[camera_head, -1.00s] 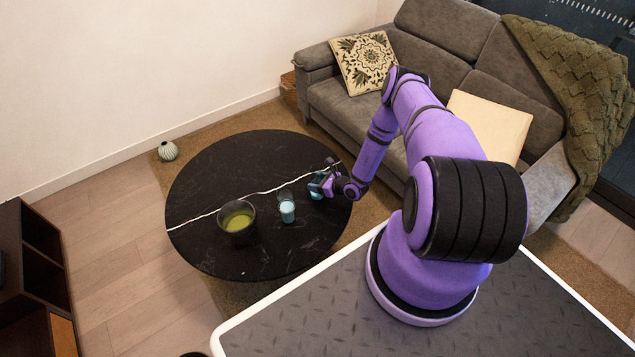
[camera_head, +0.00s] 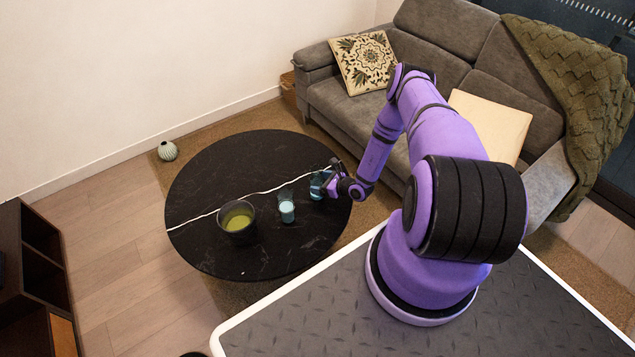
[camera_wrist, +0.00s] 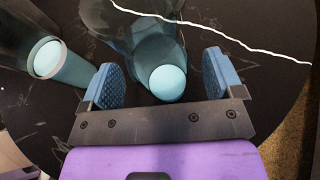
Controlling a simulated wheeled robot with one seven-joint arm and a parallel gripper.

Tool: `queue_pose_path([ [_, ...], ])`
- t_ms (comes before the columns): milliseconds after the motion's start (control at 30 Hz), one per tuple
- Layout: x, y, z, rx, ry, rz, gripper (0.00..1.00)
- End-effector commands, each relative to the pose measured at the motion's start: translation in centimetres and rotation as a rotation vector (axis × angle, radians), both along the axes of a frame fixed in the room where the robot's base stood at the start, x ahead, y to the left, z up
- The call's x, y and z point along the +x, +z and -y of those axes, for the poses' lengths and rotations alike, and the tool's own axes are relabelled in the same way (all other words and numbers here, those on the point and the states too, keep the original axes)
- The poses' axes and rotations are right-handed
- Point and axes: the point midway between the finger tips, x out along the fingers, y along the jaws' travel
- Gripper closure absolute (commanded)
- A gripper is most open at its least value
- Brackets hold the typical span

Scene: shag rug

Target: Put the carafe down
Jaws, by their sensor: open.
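The carafe (camera_head: 317,184), a clear bluish glass vessel, stands on the black round table (camera_head: 215,170) near its right edge. In the wrist view the carafe (camera_wrist: 150,38) lies ahead of and partly between the blue finger pads, with a pale blue round patch at its near end. My gripper (camera_head: 332,184) is open at the carafe's right side in the head view. In the wrist view my gripper (camera_wrist: 165,75) shows a gap between each pad and the glass.
A glass with pale blue contents (camera_head: 287,211) stands just left of the carafe; it also shows in the wrist view (camera_wrist: 48,60). A dark pot with yellow-green contents (camera_head: 238,220) is farther left. The sofa (camera_head: 345,105) borders the table's far right.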

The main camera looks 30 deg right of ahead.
Motion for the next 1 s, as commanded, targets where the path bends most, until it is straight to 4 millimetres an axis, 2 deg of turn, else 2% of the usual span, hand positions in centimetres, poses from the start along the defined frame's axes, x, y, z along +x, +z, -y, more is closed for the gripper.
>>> queue_pose_path([
  [300, -5.4, 2.6, 2.5, 0.001, -0.002, 0.001, 0.14],
  [500, -7.5, 3.6, 3.5, 0.000, -0.001, 0.002, 0.14],
  [700, -8.3, 3.9, 3.8, 0.001, 0.000, 0.002, 0.14],
  [867, -8.0, 4.4, 3.8, -0.005, 0.011, 0.008, 0.14],
  [967, -6.9, 6.3, 4.0, -0.022, 0.057, 0.029, 0.14],
  [1000, -6.3, 7.6, 4.0, -0.035, 0.085, 0.041, 0.14],
])
